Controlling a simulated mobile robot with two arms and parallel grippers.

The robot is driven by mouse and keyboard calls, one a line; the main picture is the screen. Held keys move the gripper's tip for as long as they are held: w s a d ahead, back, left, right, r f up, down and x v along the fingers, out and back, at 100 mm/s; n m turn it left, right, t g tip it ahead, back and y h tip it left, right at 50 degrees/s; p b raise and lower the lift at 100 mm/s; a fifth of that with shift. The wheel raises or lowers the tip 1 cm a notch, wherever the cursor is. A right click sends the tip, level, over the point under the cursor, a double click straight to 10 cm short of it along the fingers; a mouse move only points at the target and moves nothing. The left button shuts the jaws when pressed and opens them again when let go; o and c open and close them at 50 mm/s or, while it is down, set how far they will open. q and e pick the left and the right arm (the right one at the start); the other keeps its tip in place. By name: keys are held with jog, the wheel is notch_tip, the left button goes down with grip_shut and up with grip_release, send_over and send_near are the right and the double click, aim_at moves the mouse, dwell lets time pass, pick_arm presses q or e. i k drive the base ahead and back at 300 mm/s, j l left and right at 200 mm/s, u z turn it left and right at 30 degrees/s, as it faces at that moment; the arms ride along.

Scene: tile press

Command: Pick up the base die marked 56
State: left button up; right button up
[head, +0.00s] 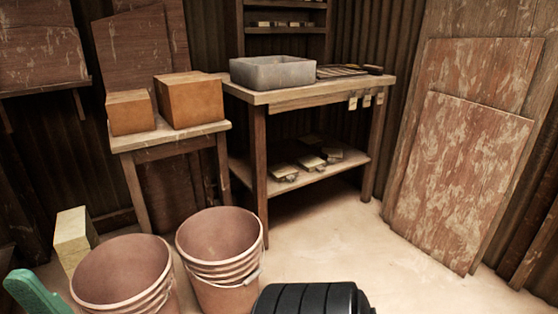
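No marking 56 can be read in the head view, so I cannot tell which piece is the base die. Several small blocks with pale and dark parts (311,162) lie on the lower shelf of the workbench (318,183). Several more small pieces (281,24) sit on a wall shelf (284,30) at the top. Dark flat pieces (341,71) lie on the bench top right of a grey stone basin (272,72). Neither of my grippers is in view.
Two pinkish buckets (219,243) (122,270) stand in front at left, beside a yellowish block (74,236). A small table (172,135) holds two brown boxes (189,98) (130,111). Worn boards (460,178) lean at right.

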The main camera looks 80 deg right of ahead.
aim_at(309, 163)
jog(key=z, duration=2.7)
